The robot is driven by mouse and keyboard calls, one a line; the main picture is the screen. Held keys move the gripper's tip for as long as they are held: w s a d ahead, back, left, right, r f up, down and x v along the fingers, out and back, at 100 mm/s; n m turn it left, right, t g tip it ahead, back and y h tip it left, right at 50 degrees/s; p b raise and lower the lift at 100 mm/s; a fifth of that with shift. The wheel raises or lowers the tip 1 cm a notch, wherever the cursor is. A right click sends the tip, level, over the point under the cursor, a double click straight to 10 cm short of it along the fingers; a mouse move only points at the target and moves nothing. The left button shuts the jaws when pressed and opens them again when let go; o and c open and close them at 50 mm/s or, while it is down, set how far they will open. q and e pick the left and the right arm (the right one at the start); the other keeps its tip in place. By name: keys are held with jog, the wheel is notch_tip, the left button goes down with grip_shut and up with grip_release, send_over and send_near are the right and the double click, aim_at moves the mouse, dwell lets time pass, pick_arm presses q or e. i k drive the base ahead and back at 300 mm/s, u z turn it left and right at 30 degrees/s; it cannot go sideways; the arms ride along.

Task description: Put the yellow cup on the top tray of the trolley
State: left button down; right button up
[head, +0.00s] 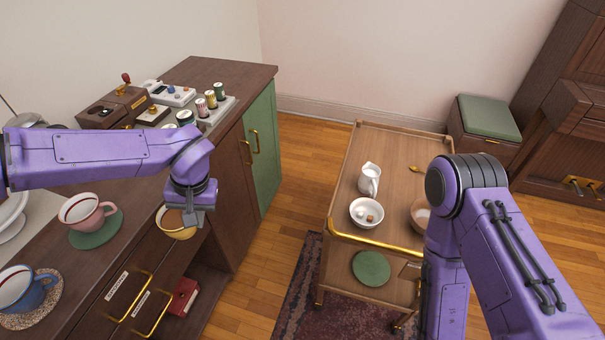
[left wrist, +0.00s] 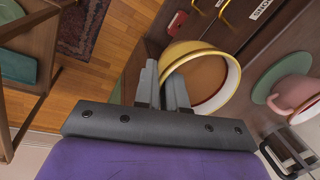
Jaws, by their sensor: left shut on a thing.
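The yellow cup (head: 176,229) is held by my left gripper (head: 189,216), in front of the dark cabinet's front edge. In the left wrist view the yellow cup (left wrist: 178,50) is tilted, its pale rim and brown inside showing. The fingers of the left gripper (left wrist: 163,88) are closed at its near side; the exact contact is partly hidden. The trolley's wooden top tray (head: 395,143) is to the right, across a floor gap. My right arm shows in front of the trolley's right side, but its gripper is out of view.
On the top tray are a white jug (head: 369,179), a white bowl (head: 366,213) with cubes, a brown bowl (head: 420,213) and a gold spoon (head: 417,169). A gold handle (head: 374,241) crosses its near end. A pink cup (head: 85,212) and blue cup (head: 25,289) stand on the cabinet.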

aim_at(393, 154)
jog(key=k, duration=0.35)
jog(key=z, duration=0.5)
jog(key=i, duration=0.95)
jog(key=z, duration=0.9)
jog(key=i, duration=0.35)
jog(key=z, duration=0.2)
